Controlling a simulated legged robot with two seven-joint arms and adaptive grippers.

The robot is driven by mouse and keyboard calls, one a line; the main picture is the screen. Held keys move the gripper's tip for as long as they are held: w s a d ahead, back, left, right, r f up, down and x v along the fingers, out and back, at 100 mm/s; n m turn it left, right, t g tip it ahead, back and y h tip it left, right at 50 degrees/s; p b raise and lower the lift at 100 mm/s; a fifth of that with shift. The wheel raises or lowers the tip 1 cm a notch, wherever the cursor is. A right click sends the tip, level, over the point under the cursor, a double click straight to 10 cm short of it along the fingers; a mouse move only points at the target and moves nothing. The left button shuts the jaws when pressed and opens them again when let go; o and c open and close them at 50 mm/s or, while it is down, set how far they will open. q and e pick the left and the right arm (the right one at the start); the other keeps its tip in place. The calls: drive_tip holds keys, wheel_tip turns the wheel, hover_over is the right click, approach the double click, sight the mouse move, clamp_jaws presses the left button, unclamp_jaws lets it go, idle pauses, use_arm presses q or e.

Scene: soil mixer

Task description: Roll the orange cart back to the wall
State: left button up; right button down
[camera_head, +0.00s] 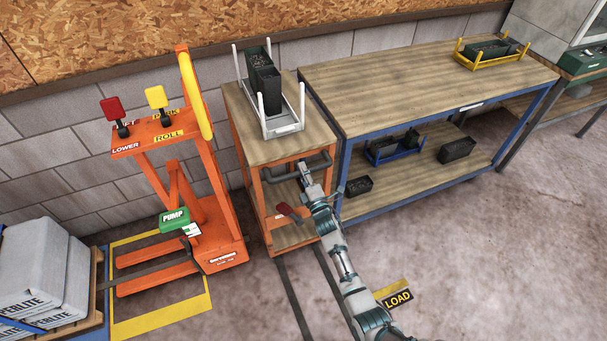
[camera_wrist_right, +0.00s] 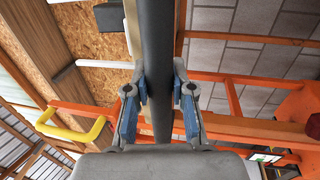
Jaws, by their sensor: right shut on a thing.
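The orange cart (camera_head: 261,155) has a wooden top, a lower wooden shelf and an orange frame. It stands between the lift truck and the blue bench, its far end close to the block wall; any gap there is hard to judge. A grey handle (camera_head: 281,179) runs across its near end. My right gripper (camera_head: 303,172) is at this handle. In the right wrist view the handle (camera_wrist_right: 158,45) passes between the fingers of my right gripper (camera_wrist_right: 158,100), which is shut on it. My left gripper is not in view.
A white rack (camera_head: 283,130) with dark pots stands on the cart. An orange lift truck (camera_head: 222,256) stands left, a blue-framed bench (camera_head: 400,85) close right. Two dark floor strips (camera_head: 292,300) run from the cart towards me. A red lever (camera_head: 288,212) shows beside the cart's frame.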

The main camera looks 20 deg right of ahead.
drive_tip(key=shift+f, duration=0.4)
drive_tip(key=c, duration=1.1)
unclamp_jaws()
drive_tip(key=shift+o, duration=0.7)
drive_tip(key=shift+w+r, duration=0.1)
drive_tip(key=shift+r, duration=0.05)
drive_tip(key=v, duration=1.2)
